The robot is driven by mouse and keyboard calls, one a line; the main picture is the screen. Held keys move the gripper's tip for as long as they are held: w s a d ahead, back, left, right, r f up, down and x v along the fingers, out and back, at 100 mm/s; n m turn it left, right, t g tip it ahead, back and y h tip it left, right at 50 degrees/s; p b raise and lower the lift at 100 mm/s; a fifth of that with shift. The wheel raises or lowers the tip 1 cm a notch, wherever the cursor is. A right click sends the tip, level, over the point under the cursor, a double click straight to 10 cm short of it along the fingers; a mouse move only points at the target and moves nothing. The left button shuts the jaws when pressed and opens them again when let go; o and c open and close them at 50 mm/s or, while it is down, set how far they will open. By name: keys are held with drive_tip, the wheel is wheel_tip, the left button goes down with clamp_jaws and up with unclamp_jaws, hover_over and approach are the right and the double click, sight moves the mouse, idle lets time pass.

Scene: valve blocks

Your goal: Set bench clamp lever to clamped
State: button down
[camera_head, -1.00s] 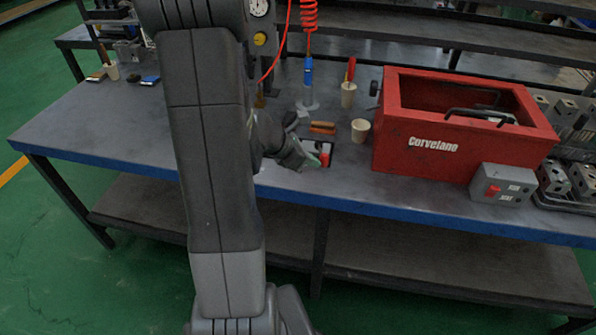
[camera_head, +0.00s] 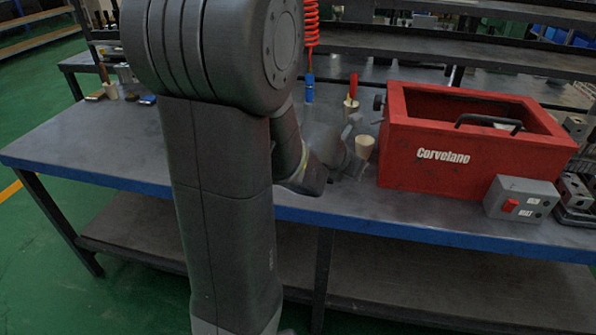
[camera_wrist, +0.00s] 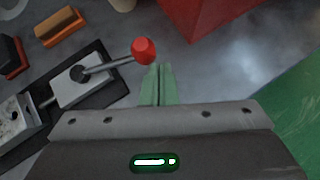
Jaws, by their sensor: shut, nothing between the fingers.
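The bench clamp (camera_wrist: 85,82) shows in the wrist view as a light metal block on a dark base plate. Its lever (camera_wrist: 112,64) is a metal rod that slants up to the right and ends in a red knob (camera_wrist: 144,50). My gripper (camera_wrist: 158,70) is shut and empty, its green fingertips together just below and right of the red knob. I cannot tell whether they touch it. In the head view my gripper (camera_head: 350,165) is near the front edge of the bench, and my arm hides the clamp.
A beige cup (camera_head: 364,146) is close behind my gripper. An orange-handled brush (camera_wrist: 60,27) lies beyond the clamp.

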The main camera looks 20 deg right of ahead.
drive_tip(key=shift+w+d, duration=0.15)
drive_tip(key=shift+d, duration=0.6)
